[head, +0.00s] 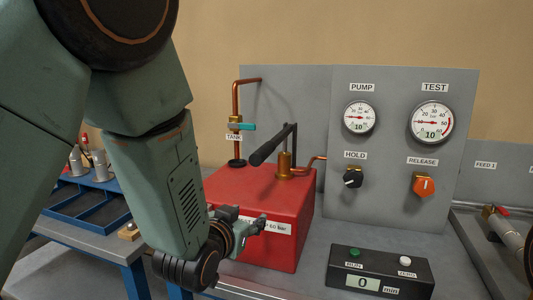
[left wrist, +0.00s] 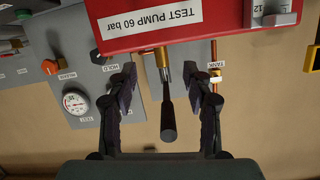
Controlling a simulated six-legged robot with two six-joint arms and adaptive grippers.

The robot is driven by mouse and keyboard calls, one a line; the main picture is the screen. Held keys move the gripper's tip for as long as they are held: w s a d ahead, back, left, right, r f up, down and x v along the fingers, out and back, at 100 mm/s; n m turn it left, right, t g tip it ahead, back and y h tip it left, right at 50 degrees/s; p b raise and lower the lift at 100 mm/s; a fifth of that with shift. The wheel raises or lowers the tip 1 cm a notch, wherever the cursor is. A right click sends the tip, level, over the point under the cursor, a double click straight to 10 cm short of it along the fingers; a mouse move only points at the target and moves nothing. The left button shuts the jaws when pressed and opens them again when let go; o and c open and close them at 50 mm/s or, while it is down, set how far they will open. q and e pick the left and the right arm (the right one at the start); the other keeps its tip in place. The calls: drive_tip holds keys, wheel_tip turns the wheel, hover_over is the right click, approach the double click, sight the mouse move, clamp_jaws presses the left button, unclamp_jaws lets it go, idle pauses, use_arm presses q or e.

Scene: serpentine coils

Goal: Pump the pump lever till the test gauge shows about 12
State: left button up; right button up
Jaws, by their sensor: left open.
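The red test pump (head: 240,190) stands on the bench. Its black pump lever (head: 272,145) points out towards me above the pump's top. My left gripper (head: 258,224) is open in front of the pump's front face, below the lever in the head view. In the left wrist view, which is upside down, the lever (left wrist: 168,118) shows between the open fingers (left wrist: 163,85), with nothing gripped. My right gripper is not in view.
The hold knob (head: 352,178) and orange release knob (head: 425,185) sit below the gauges. A box with run and zero buttons (head: 410,272) reads 0 min. A copper pipe with a teal tank valve (head: 247,127) rises behind the pump. A blue rack (head: 85,200) stands left.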

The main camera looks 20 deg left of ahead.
sight(263, 152)
use_arm(q)
drive_tip(key=r+t, duration=0.1)
drive_tip(key=r, duration=0.2)
drive_tip(key=w+r+t, duration=0.1)
drive_tip(key=r, duration=0.3)
drive_tip(key=r+t, duration=0.1)
drive_tip(key=r, duration=0.3)
drive_tip(key=shift+w+d+r+m, duration=0.15)
drive_tip(key=shift+w+d+m, duration=0.15)
drive_tip(key=shift+w+d, duration=0.05)
drive_tip(key=w+p, duration=0.1)
drive_tip(key=w, duration=0.6)
drive_tip(key=shift+w, duration=0.85)
drive_tip(key=shift+s+d+r, duration=0.1)
drive_tip(key=shift+s+d, duration=0.1)
drive_tip(key=shift+s, duration=0.1)
drive_tip(key=shift+w+a+f, duration=0.1)
drive_tip(key=shift+w+f, duration=0.1)
drive_tip(key=shift+w, duration=0.05)
drive_tip(key=c, duration=0.6)
clamp_jaws()
drive_tip(key=shift+r, duration=0.1)
